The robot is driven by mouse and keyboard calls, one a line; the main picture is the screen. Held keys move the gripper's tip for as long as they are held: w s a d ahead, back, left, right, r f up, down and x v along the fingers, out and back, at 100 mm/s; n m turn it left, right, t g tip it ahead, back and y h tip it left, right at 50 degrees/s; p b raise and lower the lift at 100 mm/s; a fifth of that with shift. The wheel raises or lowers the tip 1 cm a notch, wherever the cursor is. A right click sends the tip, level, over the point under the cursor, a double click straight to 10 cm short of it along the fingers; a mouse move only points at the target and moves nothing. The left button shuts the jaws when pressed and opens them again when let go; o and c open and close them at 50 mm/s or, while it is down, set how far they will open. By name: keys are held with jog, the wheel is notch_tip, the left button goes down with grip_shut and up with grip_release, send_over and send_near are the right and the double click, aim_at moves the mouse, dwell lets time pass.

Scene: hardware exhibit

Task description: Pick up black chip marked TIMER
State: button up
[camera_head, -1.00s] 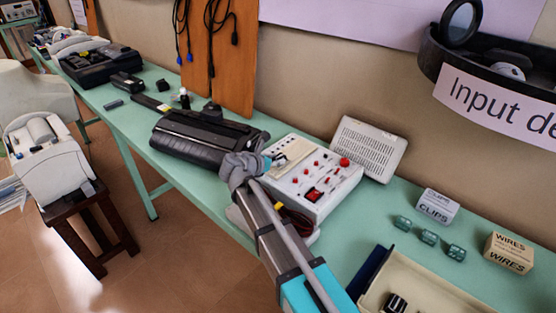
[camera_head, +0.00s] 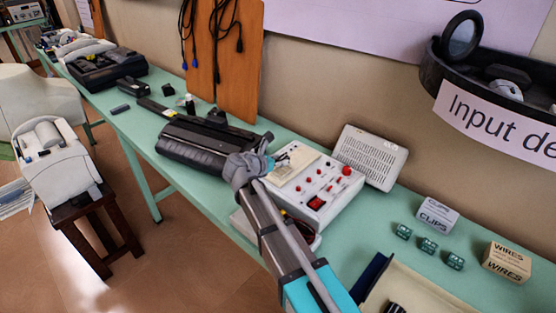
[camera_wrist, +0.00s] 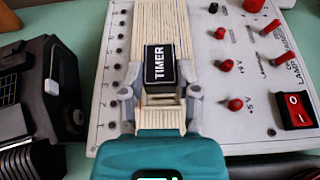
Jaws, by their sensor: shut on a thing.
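The black chip (camera_wrist: 160,66) with white TIMER lettering is in the wrist view, between the grey fingers of my gripper (camera_wrist: 160,88). My gripper is shut on it. The chip is over the cream ridged breadboard (camera_wrist: 160,18) of a white panel box; whether it touches the board I cannot tell. In the head view my gripper (camera_head: 272,163) is at the left side of the white box (camera_head: 335,205), and the chip is too small there to read.
Red knobs (camera_wrist: 235,104) and a red rocker switch (camera_wrist: 296,108) stand on the box, right of my gripper. A black printer (camera_head: 195,143) is close on the left. A grey vented case (camera_head: 370,157) leans behind. Several green blocks (camera_head: 428,245) and a cream tray (camera_head: 415,290) are at right.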

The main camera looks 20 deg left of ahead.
jog(key=s+a+r+p, duration=0.2)
jog(key=s+r+p, duration=0.7)
jog(key=s, duration=0.4)
jog(key=shift+s+r, duration=0.4)
